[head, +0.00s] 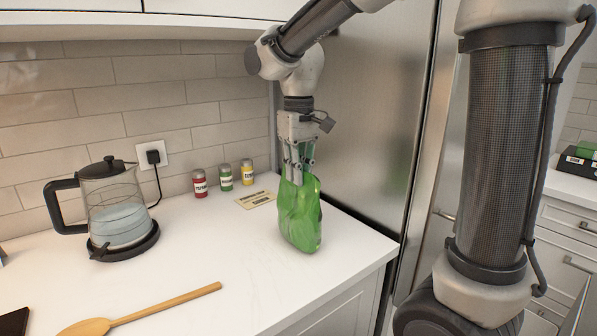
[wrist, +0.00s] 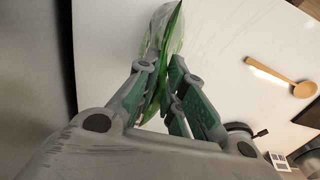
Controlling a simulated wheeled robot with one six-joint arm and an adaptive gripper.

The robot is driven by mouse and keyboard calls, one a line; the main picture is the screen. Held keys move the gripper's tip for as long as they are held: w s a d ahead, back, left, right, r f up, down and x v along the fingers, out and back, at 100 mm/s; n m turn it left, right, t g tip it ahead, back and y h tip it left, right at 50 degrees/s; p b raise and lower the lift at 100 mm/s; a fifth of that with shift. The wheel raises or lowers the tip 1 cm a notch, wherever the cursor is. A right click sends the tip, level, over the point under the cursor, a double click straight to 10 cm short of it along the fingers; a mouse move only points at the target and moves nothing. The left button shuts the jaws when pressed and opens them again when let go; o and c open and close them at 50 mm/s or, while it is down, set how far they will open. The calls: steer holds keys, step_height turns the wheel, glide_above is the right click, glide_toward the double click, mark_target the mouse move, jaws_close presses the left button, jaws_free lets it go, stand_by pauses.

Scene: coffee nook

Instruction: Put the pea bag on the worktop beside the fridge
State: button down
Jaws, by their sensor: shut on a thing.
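The green pea bag (head: 300,222) is upright at the right end of the white worktop (head: 215,265), beside the steel fridge (head: 375,110). My gripper (head: 298,172) points down from above and is shut on the top of the bag. The bag's lower end appears to be at the worktop surface; I cannot tell whether it rests on it. In the wrist view the bag (wrist: 165,45) shows between the fingers of my gripper (wrist: 165,85), with the white worktop (wrist: 225,40) behind it.
A glass kettle (head: 118,205) stands at the left, plugged into the wall. Three small jars (head: 225,177) and a card (head: 255,199) are at the back, left of the bag. A wooden spoon (head: 150,310) lies in front. The worktop's middle is clear.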

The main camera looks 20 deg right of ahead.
steer(key=shift+f, duration=0.15)
steer(key=c, duration=1.5)
jaws_free()
step_height(320, 180, up, 12)
steer(key=s+d+f+m+t, duration=0.1)
steer(key=s+d+f, duration=0.2)
steer(key=s+d, duration=0.2)
steer(key=s+d+f+m+t, duration=0.1)
steer(key=s+d+f+t, duration=0.1)
steer(key=s+d+f, duration=0.2)
steer(key=s+d+f+m+t, duration=0.1)
steer(key=s+d+f, duration=0.3)
steer(key=s, duration=0.6)
steer(key=shift+s+d+f+m, duration=0.15)
steer(key=shift+d+m, duration=0.15)
steer(key=shift+d, duration=0.65)
